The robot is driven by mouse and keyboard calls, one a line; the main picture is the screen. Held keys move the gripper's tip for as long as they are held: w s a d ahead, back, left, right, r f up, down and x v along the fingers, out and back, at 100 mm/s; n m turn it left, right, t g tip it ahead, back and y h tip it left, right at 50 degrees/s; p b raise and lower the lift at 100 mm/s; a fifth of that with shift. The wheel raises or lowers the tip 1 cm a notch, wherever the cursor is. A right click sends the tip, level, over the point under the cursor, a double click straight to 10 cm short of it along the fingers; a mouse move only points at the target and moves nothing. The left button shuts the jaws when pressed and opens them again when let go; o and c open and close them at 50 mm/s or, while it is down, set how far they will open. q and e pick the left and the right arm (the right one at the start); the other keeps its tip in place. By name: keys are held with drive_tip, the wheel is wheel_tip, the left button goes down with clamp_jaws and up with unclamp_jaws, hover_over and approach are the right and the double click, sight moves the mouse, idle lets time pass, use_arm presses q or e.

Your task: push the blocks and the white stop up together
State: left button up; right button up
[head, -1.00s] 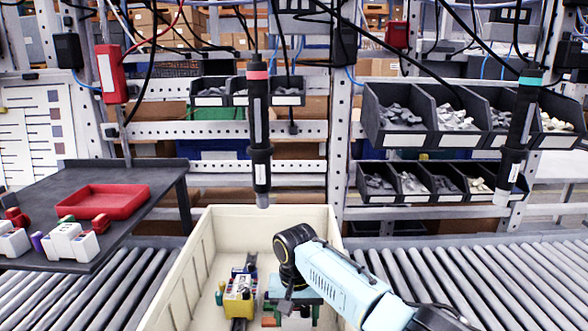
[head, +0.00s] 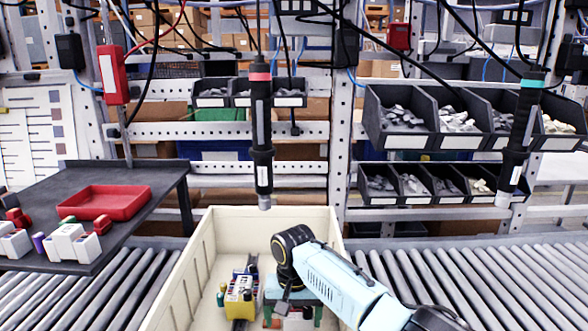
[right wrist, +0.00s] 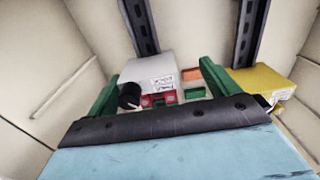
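My right gripper (head: 293,311) reaches down into the cream crate. In the right wrist view its two green fingers stand wide apart, with a whitish block (right wrist: 150,70) seen between them. Small red (right wrist: 165,99), orange (right wrist: 194,92) and green pieces sit close by that block, partly hidden by the gripper body. I cannot tell whether the fingers touch any of them. A yellow block (head: 238,297) with white parts sits on a dark rail left of the gripper; in the right wrist view it is at the right (right wrist: 262,82). I cannot tell which piece is the white stop. My left gripper is not in view.
Two dark slotted rails (right wrist: 141,25) (right wrist: 247,35) run along the crate floor. The crate walls (head: 205,252) surround the gripper. A screwdriver (head: 262,140) hangs above the crate, another (head: 517,135) at right. A dark table (head: 130,175) with a red tray (head: 104,201) stands left.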

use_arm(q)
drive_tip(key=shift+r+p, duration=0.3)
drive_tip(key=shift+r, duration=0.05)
use_arm(e)
drive_tip(key=shift+d, duration=0.15)
idle(0.3)
use_arm(q)
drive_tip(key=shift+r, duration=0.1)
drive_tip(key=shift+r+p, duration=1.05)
drive_tip(key=shift+p, duration=0.1)
use_arm(e)
drive_tip(key=shift+r, duration=0.95)
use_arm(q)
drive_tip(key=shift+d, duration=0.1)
use_arm(e)
wheel_tip(320, 180, up, 4)
drive_tip(key=p, duration=0.4)
drive_tip(key=shift+s+p, duration=0.15)
drive_tip(key=shift+p, duration=0.2)
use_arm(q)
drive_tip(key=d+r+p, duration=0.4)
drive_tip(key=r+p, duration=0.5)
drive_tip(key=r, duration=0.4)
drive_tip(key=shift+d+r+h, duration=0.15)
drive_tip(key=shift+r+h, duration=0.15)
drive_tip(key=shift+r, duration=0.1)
use_arm(e)
wheel_tip(320, 180, up, 8)
drive_tip(key=shift+s+f, duration=0.2)
drive_tip(key=shift+s, duration=0.05)
